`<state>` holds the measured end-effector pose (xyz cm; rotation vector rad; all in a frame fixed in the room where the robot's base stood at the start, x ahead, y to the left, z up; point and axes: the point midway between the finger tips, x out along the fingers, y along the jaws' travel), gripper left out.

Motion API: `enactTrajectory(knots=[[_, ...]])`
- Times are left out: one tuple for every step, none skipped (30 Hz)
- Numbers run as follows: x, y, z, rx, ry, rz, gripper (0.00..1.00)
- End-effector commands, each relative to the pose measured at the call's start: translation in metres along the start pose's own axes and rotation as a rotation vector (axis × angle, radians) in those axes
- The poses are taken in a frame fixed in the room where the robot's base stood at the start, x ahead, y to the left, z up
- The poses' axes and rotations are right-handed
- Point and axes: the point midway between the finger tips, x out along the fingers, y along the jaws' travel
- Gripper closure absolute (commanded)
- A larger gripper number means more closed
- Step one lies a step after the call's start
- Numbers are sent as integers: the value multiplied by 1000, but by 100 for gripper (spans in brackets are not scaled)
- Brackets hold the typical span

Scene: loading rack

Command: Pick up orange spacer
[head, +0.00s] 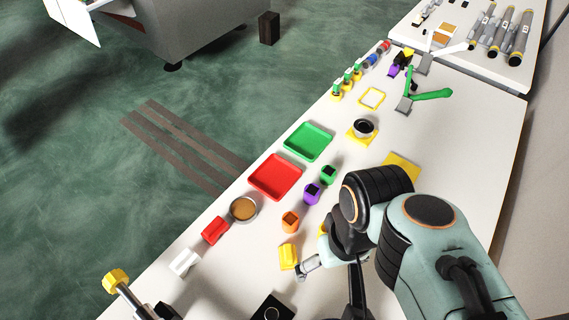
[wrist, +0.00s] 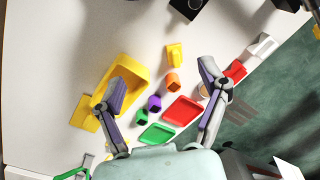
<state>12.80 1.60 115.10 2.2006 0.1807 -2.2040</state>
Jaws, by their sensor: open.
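The orange spacer (head: 291,221) stands on the white table in the head view, between a purple block (head: 312,193) and a yellow block (head: 288,257). In the wrist view the orange spacer (wrist: 173,86) lies between my two spread fingers in the picture, touching neither. My gripper (wrist: 166,68) is open and empty. In the head view one finger shows beside the yellow block, on the right of the orange spacer and lower in the picture. The gripper's height above the table is hard to tell.
A green block (head: 328,175) stands beyond the purple one. A red tray (head: 262,190) and green tray (head: 322,154) lie to the left and beyond. A yellow bin (wrist: 143,72) sits behind my left finger in the wrist view. A red block (head: 214,230) and white block (head: 185,263) stand near the table edge.

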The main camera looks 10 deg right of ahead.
Motion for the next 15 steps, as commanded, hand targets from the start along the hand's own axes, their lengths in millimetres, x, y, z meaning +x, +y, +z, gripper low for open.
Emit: enactTrajectory(knots=[[0, 0, -4, 9, 20, 0, 25], [0, 0, -8, 19, 40, 1, 25], [-2, 1, -16, 36, 80, 2, 25], [-6, 2, -25, 50, 123, 3, 25], [-10, 3, -36, 67, 170, 5, 25], [-14, 5, -53, 95, 226, 7, 25], [-16, 7, -68, 115, 258, 7, 25], [-16, 8, -81, 131, 282, 7, 25], [-15, 10, -96, 148, 302, 7, 25], [-13, 11, -108, 161, 313, 8, 25], [-10, 12, -118, 171, 323, 8, 25], [-5, 13, -132, 184, 328, 9, 25], [1, 14, -143, 193, 329, 11, 25], [7, 14, -153, 200, 329, 13, 25], [19, 15, -166, 207, 322, 16, 25]])
